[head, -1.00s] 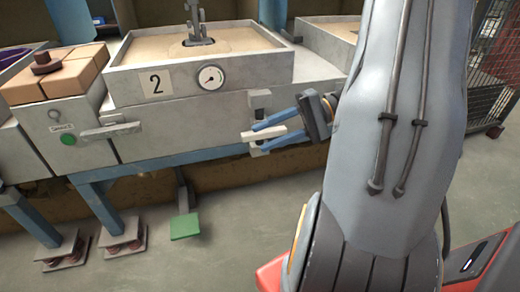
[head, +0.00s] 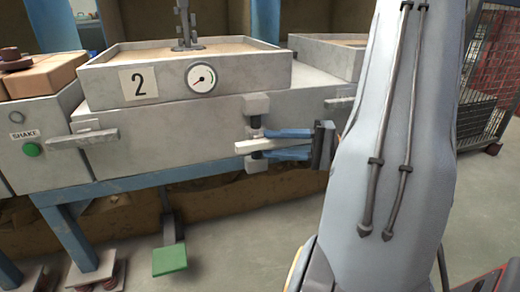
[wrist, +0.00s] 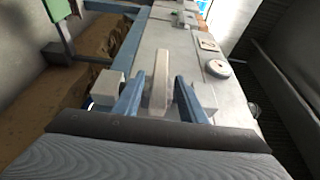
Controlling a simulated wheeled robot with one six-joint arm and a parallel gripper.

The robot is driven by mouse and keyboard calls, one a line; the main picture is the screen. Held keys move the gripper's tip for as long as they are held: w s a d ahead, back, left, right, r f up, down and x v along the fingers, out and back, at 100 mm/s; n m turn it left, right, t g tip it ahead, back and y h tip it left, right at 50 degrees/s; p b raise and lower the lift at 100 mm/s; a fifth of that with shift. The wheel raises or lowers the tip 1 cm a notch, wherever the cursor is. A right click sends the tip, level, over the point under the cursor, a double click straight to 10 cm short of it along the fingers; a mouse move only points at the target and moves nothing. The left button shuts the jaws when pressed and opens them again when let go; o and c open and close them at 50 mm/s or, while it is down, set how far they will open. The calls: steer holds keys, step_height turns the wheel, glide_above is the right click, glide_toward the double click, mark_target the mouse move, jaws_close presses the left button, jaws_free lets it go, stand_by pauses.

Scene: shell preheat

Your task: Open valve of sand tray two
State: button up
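Sand tray two (head: 110,88) is a grey box of sand with a "2" plate and a round gauge (head: 201,77) on its front. Its valve has a pale bar handle (head: 243,148) between two grey blocks at the right of the front panel, pointing outward. My gripper (head: 264,144) has its blue fingers above and below the handle. In the wrist view the handle (wrist: 160,72) lies between the fingers (wrist: 159,85), with narrow gaps visible on both sides. The gripper is open around it.
Another bar handle (head: 95,138) and a green button (head: 32,150) labelled SHAKE are to the left. A green pedal (head: 169,260) is below. Another tray (head: 325,58) stands at the right, and a wire cage (head: 488,90) is beyond my arm.

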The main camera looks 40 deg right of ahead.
mark_target(261, 144)
steer(key=shift+b+x, duration=0.7)
steer(key=shift+x, duration=1.25)
jaws_close()
